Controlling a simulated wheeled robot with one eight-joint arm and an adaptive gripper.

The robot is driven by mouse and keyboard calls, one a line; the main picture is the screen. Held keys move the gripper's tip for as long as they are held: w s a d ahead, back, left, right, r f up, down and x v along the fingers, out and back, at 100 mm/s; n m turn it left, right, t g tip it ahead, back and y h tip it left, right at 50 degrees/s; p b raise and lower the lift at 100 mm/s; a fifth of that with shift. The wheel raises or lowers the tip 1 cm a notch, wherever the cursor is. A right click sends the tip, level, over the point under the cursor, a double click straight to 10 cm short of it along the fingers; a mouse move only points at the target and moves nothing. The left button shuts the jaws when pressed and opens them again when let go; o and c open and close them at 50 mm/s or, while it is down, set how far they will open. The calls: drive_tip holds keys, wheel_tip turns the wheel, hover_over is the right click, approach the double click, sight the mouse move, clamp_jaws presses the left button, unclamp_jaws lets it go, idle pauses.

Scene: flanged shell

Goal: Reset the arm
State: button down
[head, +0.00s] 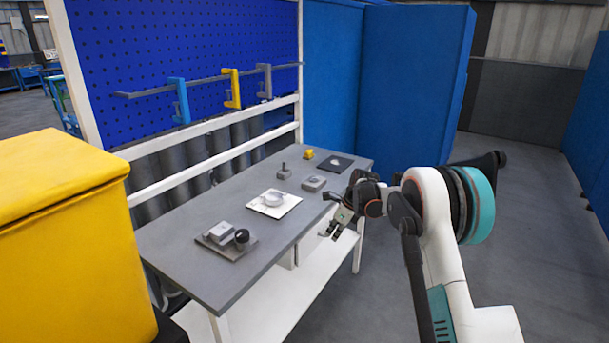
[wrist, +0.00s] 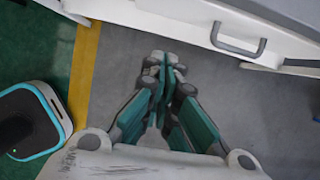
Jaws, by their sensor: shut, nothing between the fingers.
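My gripper (head: 335,231) hangs at the front edge of the grey workbench (head: 190,253) in the head view, on its right side. It points downward, apart from the parts on the bench. In the wrist view my gripper (wrist: 168,66) is shut, with its fingertips together and nothing between them. Bare grey floor lies below it. My white arm with a teal joint reaches in from the right of the head view.
On the bench are a white plate with a round part (head: 273,203), a dark tray with grey parts (head: 226,241), small grey blocks (head: 314,184) and a yellow piece (head: 308,154). A yellow cabinet (head: 70,240) stands left. A drawer handle (wrist: 238,42) shows in the wrist view.

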drive_tip(key=s+d+r+n+t+h, duration=0.2)
drive_tip(key=s+r+n, duration=1)
drive_tip(key=s+r, duration=1.05)
drive_tip(key=s+d+f+n+t+h, duration=0.1)
drive_tip(key=s+n, duration=1.1)
drive_tip(key=s, duration=1.5)
drive_tip(key=shift+s+d+n+t+h, duration=0.3)
drive_tip(key=shift+s+d+n+t, duration=0.1)
drive_tip(key=shift+d+t, duration=0.45)
